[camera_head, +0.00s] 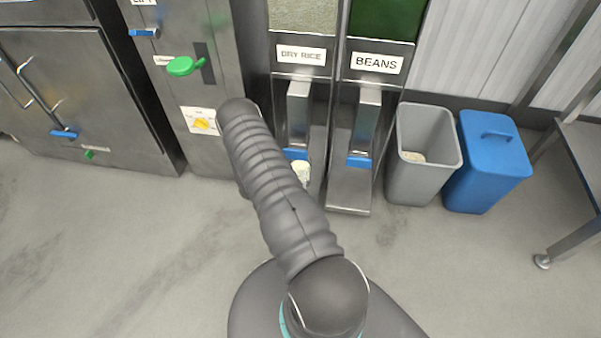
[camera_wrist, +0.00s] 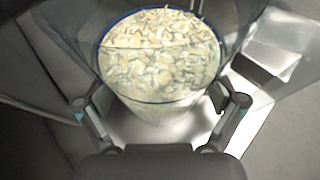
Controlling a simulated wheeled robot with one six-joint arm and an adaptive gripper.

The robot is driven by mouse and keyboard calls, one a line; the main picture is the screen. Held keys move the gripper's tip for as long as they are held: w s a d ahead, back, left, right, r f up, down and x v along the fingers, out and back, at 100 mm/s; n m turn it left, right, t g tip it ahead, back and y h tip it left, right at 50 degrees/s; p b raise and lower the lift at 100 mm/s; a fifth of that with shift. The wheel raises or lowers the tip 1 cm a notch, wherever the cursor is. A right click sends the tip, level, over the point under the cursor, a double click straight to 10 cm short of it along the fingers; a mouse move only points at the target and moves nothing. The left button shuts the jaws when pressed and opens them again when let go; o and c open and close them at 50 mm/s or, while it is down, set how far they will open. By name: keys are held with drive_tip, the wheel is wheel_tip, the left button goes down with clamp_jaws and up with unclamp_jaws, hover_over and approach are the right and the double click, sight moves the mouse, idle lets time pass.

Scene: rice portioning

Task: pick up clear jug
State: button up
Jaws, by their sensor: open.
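The clear jug (camera_wrist: 155,108) shows in the wrist view, full of pale rice, with a dark blue line around its rim. It stands upright on a metal surface (camera_wrist: 135,133). My gripper (camera_wrist: 163,105) is open, with one finger on each side of the jug's lower part. I cannot tell whether the fingers touch it. In the head view a small part of the jug (camera_head: 301,172) shows below the dry rice dispenser, beside my arm. My gripper is hidden there behind my arm.
The dry rice dispenser (camera_head: 301,57) and beans dispenser (camera_head: 376,64) stand side by side, with blue levers below. A grey bin (camera_head: 426,165) and a blue lidded bin (camera_head: 487,170) stand to the right. A steel cabinet (camera_head: 75,95) is at left. The floor in front is clear.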

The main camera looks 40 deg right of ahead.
drive_tip(key=c, duration=1.5)
drive_tip(key=shift+o, duration=0.2)
drive_tip(key=shift+r, duration=0.1)
